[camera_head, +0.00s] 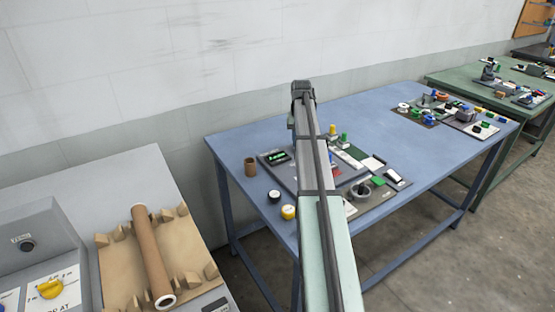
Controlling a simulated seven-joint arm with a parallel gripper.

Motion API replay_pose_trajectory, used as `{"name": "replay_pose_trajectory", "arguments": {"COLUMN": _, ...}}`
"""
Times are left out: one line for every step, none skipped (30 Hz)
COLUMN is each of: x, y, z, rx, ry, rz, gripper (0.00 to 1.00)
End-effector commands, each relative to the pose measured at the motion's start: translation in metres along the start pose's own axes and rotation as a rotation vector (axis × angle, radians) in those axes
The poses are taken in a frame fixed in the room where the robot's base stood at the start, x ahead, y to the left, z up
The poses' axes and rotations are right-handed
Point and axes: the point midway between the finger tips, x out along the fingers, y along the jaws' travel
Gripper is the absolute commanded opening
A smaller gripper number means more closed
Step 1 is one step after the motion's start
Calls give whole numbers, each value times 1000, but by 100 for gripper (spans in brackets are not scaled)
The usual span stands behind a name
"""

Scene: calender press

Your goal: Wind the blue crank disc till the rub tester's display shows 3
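A device on a grey base plate (272,165) stands on the blue table, partly behind my arm. Its small black display (278,156) shows green characters too small to read. I take it for the rub tester, but cannot be sure. I cannot make out a blue crank disc; my arm covers the middle of this plate. My arm reaches from the bottom edge up over the table to a dark joint. My gripper is not visible; it seems hidden behind the arm.
More devices stand far right. A bench with a cardboard roll (152,255) is at left.

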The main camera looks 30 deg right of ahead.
Motion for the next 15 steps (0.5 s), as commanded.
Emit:
{"name": "replay_pose_trajectory", "arguments": {"x": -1, "y": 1, "z": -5, "rx": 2, "ry": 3, "rz": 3, "gripper": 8}}
{"name": "replay_pose_trajectory", "arguments": {"x": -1, "y": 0, "z": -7, "rx": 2, "ry": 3, "rz": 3, "gripper": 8}}
{"name": "replay_pose_trajectory", "arguments": {"x": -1, "y": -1, "z": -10, "rx": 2, "ry": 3, "rz": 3, "gripper": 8}}
{"name": "replay_pose_trajectory", "arguments": {"x": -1, "y": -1, "z": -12, "rx": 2, "ry": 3, "rz": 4, "gripper": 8}}
{"name": "replay_pose_trajectory", "arguments": {"x": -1, "y": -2, "z": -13, "rx": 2, "ry": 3, "rz": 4, "gripper": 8}}
{"name": "replay_pose_trajectory", "arguments": {"x": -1, "y": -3, "z": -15, "rx": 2, "ry": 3, "rz": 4, "gripper": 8}}
{"name": "replay_pose_trajectory", "arguments": {"x": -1, "y": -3, "z": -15, "rx": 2, "ry": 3, "rz": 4, "gripper": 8}}
{"name": "replay_pose_trajectory", "arguments": {"x": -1, "y": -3, "z": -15, "rx": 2, "ry": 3, "rz": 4, "gripper": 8}}
{"name": "replay_pose_trajectory", "arguments": {"x": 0, "y": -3, "z": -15, "rx": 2, "ry": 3, "rz": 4, "gripper": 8}}
{"name": "replay_pose_trajectory", "arguments": {"x": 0, "y": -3, "z": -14, "rx": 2, "ry": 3, "rz": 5, "gripper": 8}}
{"name": "replay_pose_trajectory", "arguments": {"x": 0, "y": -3, "z": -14, "rx": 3, "ry": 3, "rz": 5, "gripper": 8}}
{"name": "replay_pose_trajectory", "arguments": {"x": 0, "y": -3, "z": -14, "rx": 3, "ry": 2, "rz": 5, "gripper": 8}}
{"name": "replay_pose_trajectory", "arguments": {"x": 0, "y": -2, "z": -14, "rx": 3, "ry": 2, "rz": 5, "gripper": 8}}
{"name": "replay_pose_trajectory", "arguments": {"x": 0, "y": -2, "z": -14, "rx": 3, "ry": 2, "rz": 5, "gripper": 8}}
{"name": "replay_pose_trajectory", "arguments": {"x": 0, "y": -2, "z": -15, "rx": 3, "ry": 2, "rz": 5, "gripper": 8}}
